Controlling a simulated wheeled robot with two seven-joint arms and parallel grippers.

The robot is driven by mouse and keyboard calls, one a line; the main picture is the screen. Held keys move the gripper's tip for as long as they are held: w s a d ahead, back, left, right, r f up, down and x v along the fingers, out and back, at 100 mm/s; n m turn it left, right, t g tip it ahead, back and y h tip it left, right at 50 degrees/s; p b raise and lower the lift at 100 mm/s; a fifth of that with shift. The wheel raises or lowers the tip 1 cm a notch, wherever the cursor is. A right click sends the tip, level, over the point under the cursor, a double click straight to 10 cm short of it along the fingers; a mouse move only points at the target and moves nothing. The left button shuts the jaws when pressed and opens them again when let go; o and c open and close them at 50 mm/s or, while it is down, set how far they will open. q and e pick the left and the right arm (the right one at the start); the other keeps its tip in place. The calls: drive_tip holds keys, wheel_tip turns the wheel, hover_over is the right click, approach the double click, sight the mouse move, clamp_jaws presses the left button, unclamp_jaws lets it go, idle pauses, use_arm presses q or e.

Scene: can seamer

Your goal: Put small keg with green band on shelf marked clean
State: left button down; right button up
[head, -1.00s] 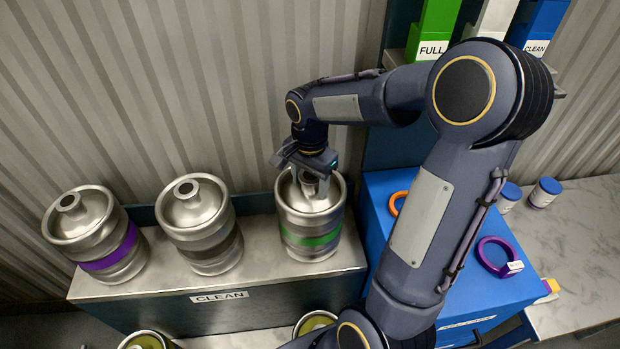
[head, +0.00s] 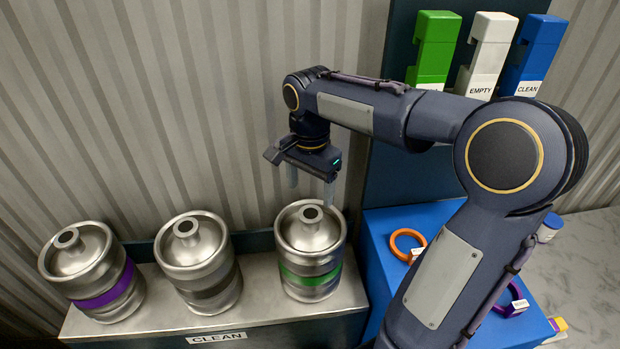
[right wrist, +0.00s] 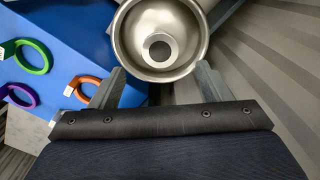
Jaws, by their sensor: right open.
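The small keg with the green band (head: 310,254) stands upright on the metal shelf marked clean (head: 262,325), at its right end. My right gripper (head: 311,188) is open and empty above the keg, its fingers pointing down and clear of it. In the right wrist view the keg's top (right wrist: 160,38) shows beyond and between the two spread fingers (right wrist: 160,88). A keg with a purple band (head: 97,275) and a keg with a grey band (head: 200,265) stand to the left on the same shelf. My left gripper is not in view.
A blue surface (head: 385,222) right of the shelf carries an orange ring (head: 408,243) and a purple ring (head: 511,303). Green, white and blue blocks (head: 487,55) are mounted on a dark panel behind. The corrugated wall (head: 190,110) stands close behind the shelf.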

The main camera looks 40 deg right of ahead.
drive_tip(key=s+a+f+n+t+y, duration=0.2)
drive_tip(key=s+a+n, duration=0.3)
drive_tip(key=s, duration=0.3)
drive_tip(key=s+a+f+n+t+y, duration=0.1)
drive_tip(key=s+a+n+t, duration=0.2)
drive_tip(key=s+a+n, duration=0.3)
drive_tip(key=shift+s+f+n+t+y, duration=0.3)
drive_tip(key=shift+s+f+n+y, duration=0.1)
drive_tip(key=shift+s+n, duration=0.65)
drive_tip(key=shift+a, duration=0.1)
